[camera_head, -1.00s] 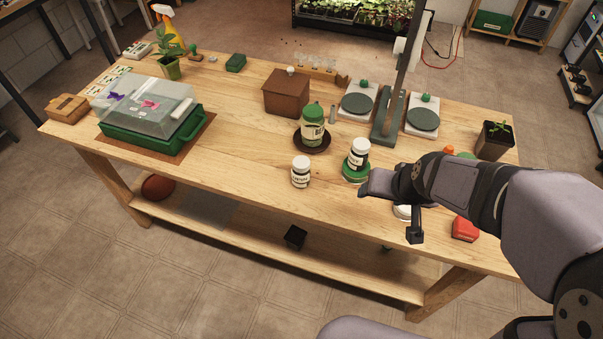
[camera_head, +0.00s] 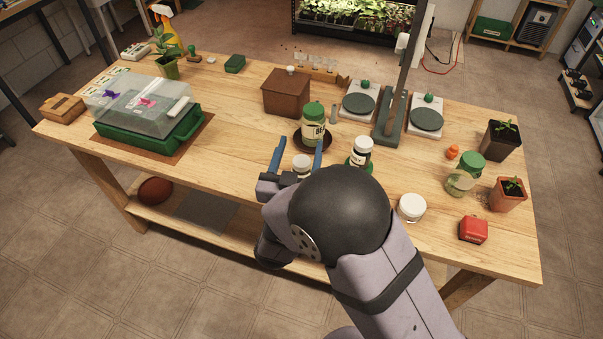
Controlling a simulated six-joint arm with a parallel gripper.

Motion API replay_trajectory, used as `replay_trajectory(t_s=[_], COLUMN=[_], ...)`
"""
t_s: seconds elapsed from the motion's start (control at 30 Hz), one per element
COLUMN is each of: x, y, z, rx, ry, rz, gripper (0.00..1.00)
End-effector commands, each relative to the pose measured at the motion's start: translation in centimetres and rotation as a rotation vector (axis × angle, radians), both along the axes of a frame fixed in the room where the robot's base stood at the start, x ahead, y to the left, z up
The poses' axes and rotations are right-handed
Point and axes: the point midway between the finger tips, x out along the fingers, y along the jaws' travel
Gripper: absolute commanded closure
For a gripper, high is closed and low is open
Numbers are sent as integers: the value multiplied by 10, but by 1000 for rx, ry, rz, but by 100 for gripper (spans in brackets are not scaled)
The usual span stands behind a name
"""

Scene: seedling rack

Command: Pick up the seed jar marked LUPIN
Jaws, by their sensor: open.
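Two similar jars have white lids and dark bands. One white-lidded jar (camera_head: 303,161) stands near the front middle of the bench, its lower part hidden by my gripper. The other white-lidded jar (camera_head: 362,150) stands to its right on a green round base (camera_head: 369,165). Their labels are too small or hidden to read, so I cannot tell which is LUPIN. My gripper (camera_head: 300,144) is open, its blue fingers to the left and right of the front jar in the picture. I see no contact; whether the fingers are level with the jar or above it is unclear.
A green-lidded jar (camera_head: 313,120) stands on a dark saucer (camera_head: 325,149) just behind the fingers. A scale post (camera_head: 389,122) and two scales stand behind right. A white tub (camera_head: 411,208) and red box (camera_head: 473,229) lie right.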

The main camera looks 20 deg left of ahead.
Motion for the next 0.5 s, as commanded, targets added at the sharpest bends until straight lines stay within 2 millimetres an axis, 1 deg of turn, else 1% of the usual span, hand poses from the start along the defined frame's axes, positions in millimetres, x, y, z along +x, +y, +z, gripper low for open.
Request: replay_trajectory(t_s=[0.03,0.2,0.33,0.5], x=[1,2,2,2], y=[-2,-2,-2,-2], z=[-16,-52,-71,-81], rx=[-8,-5,-2,2], ry=[4,3,4,1], rz=[-2,-2,-2,-1], gripper=[42,42,42,42])
